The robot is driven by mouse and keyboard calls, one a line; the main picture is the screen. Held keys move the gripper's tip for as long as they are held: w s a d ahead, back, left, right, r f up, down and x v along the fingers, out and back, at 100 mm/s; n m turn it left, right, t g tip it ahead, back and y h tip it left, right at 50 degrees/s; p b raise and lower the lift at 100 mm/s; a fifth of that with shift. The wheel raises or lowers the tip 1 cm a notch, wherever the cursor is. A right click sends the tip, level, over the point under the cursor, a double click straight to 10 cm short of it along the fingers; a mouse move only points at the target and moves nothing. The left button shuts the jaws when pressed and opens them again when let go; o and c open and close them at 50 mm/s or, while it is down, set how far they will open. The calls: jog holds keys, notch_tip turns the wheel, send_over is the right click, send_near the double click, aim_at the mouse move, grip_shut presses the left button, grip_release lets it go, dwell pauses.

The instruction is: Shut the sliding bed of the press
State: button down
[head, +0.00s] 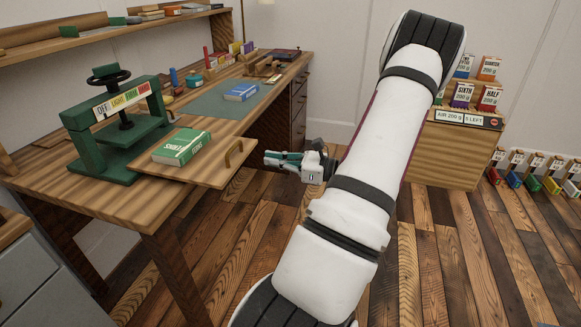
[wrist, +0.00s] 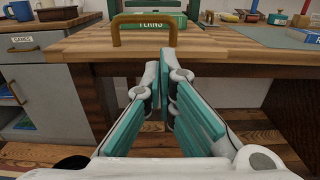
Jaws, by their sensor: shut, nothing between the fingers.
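The green press (head: 118,125) stands on the wooden desk, with a dark handwheel on top and a label strip across its frame. Its wooden sliding bed (head: 215,172) is pulled out towards my arm and overhangs the desk's front edge. A green book (head: 181,147) lies on the bed; it also shows in the wrist view (wrist: 150,23). A brass handle (head: 234,153) stands at the bed's front end, and in the wrist view the handle (wrist: 149,18) is just beyond the fingers. My gripper (head: 268,159) is shut and empty, in front of the handle and apart from it.
A blue book (head: 241,92) lies on a grey-green mat (head: 212,101) further along the desk. A shelf (head: 100,42) runs along the wall behind. A wooden stand (head: 452,140) with small boxes is at the right. The floor (head: 440,255) between is clear.

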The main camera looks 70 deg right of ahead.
aim_at(245, 156)
jog(key=w, duration=0.3)
jog(key=w+b, duration=0.1)
jog(key=w, duration=0.1)
jog(key=shift+w+a, duration=0.15)
jog(key=shift+a, duration=0.1)
jog(key=w, duration=0.6)
jog(key=w+a, duration=0.1)
jog(key=w, duration=0.6)
jog(key=w+p, duration=0.1)
jog(key=w, duration=0.5)
jog(key=shift+w+a, duration=0.3)
jog(key=shift+w, duration=0.3)
jog(key=shift+w+r, duration=0.1)
